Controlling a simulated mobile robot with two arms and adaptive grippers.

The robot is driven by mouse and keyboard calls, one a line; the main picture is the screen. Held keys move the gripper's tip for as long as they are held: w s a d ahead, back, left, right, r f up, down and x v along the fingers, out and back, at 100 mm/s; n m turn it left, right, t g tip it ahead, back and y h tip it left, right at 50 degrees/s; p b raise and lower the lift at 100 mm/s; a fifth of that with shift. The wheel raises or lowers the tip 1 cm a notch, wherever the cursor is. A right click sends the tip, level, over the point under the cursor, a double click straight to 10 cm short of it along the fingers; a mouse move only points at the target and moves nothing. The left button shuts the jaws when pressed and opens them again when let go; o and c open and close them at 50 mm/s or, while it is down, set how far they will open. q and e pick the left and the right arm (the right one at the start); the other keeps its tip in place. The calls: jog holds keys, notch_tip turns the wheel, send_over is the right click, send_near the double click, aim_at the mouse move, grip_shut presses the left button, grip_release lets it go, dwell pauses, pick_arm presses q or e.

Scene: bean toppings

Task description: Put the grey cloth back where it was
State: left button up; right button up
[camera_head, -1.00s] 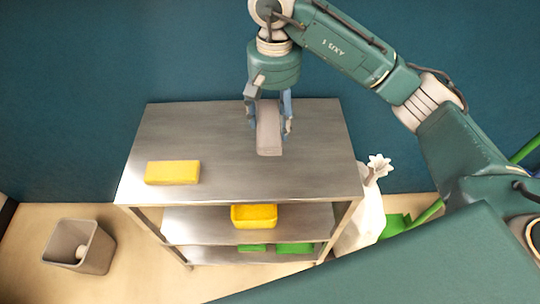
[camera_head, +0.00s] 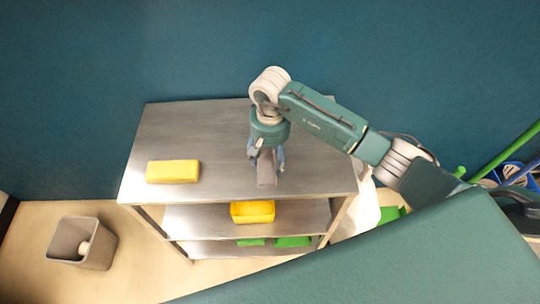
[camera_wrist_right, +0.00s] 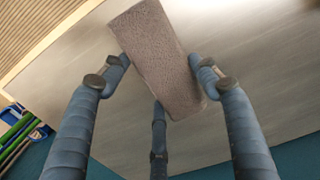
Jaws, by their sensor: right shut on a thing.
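The grey cloth (camera_head: 267,174), a folded block, is held in my right gripper (camera_head: 266,160) over the right half of the metal table top (camera_head: 215,140). In the right wrist view the cloth (camera_wrist_right: 158,52) sits between the blue fingers of the right gripper (camera_wrist_right: 160,72), tilted, with the metal surface behind it. The cloth is at or close to the surface; I cannot tell whether it touches. My left gripper is not in view.
A yellow block (camera_head: 173,171) lies on the left of the table top. The lower shelves hold a yellow container (camera_head: 252,212) and green items (camera_head: 292,242). A bin (camera_head: 82,243) stands on the floor at left. The table's middle is clear.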

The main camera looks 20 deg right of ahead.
aim_at(270, 159)
jog(key=shift+f, duration=0.1)
jog(key=shift+f+b, duration=0.1)
jog(key=shift+b, duration=0.2)
jog(key=o, duration=1)
jog(key=shift+r+p, duration=0.3)
jog(key=shift+p, duration=0.05)
jog(key=shift+w+r+b, duration=0.1)
jog(key=shift+r+b, duration=0.2)
notch_tip(270, 159, up, 11)
jog(key=b, duration=0.3)
jog(key=shift+r, duration=0.15)
